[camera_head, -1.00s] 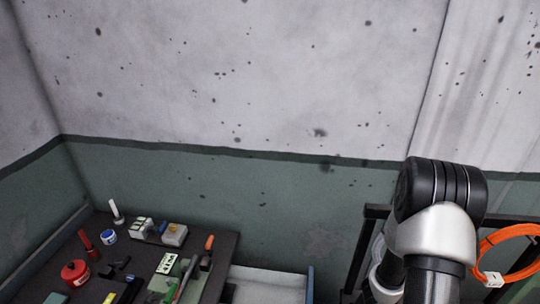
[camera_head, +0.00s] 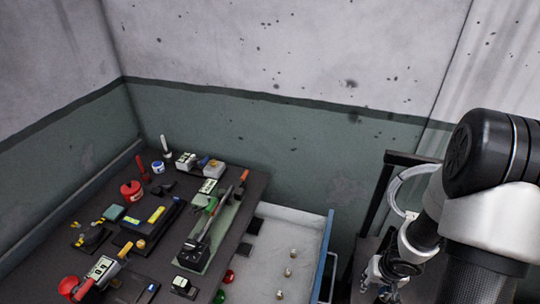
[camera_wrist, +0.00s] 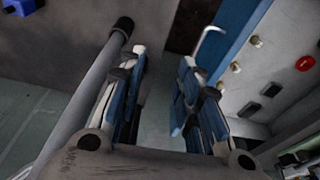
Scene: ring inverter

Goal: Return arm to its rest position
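My gripper (camera_wrist: 163,68) has its two blue-padded fingers spread apart, with nothing between them. In the head view, my gripper (camera_head: 380,278) hangs at the lower right, partly cut off by the bottom edge and darkened by shadow. It is to the right of the white blue-edged panel and apart from it. My arm, black and silver, fills the right edge.
A dark bench (camera_head: 58,248) with several tools and devices stands at the left. A white panel (camera_head: 270,262) with brass pegs adjoins it, and its blue edge (camera_wrist: 228,45) shows in the wrist view. A grey bar (camera_wrist: 85,98) runs close beside my gripper's left finger. A dark frame (camera_head: 378,207) and a pale cable coil (camera_head: 402,184) are behind my arm.

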